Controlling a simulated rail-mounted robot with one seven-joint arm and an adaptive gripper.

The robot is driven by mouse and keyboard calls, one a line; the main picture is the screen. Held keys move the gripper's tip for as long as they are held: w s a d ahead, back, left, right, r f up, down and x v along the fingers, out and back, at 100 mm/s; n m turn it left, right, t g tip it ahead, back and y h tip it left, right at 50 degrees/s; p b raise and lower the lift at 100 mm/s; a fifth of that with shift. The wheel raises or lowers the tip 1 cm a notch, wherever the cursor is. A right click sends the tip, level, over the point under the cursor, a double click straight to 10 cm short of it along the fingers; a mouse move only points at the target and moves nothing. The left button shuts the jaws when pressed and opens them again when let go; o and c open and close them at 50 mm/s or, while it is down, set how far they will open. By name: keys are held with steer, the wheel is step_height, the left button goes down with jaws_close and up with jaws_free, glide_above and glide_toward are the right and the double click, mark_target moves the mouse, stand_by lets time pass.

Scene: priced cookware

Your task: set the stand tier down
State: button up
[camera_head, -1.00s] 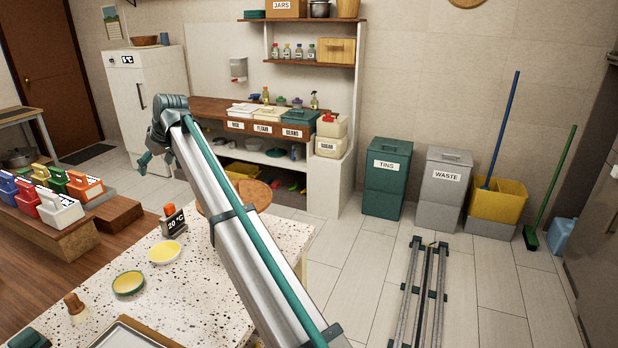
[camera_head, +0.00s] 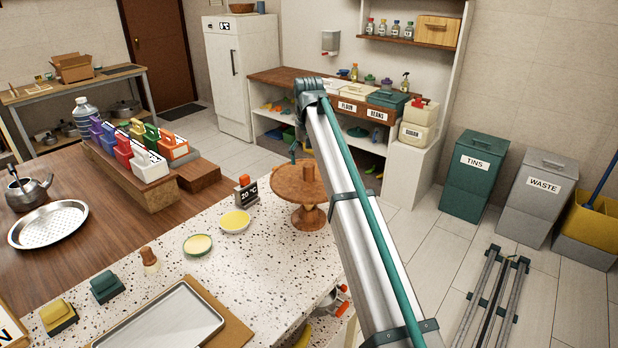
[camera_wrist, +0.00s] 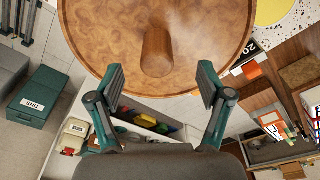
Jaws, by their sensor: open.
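The stand tier is a round brown wooden plate (camera_head: 286,182) with an upright wooden post on top. It sits level on a turned wooden foot (camera_head: 305,216) on the speckled counter, partly behind my arm. In the wrist view the plate (camera_wrist: 100,30) fills the top of the picture and its post (camera_wrist: 157,50) points toward me. My gripper (camera_wrist: 161,80) is open, with a finger on either side beyond the post's near end. The fingers look clear of the post and nothing is held. In the head view the fingers are small and hard to make out.
A metal tray (camera_head: 165,325) lies at the front. The speckled counter (camera_head: 265,260) is bare before the foot.

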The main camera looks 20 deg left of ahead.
mark_target(309, 164)
steer(key=shift+w+f+p, duration=0.2)
steer(key=shift+f+p, duration=0.3)
steer(key=shift+f, duration=0.85)
steer(key=shift+w+f+p, duration=0.15)
steer(key=shift+f+p, duration=0.35)
steer(key=shift+f, duration=0.85)
jaws_close()
steer(key=shift+r, duration=0.1)
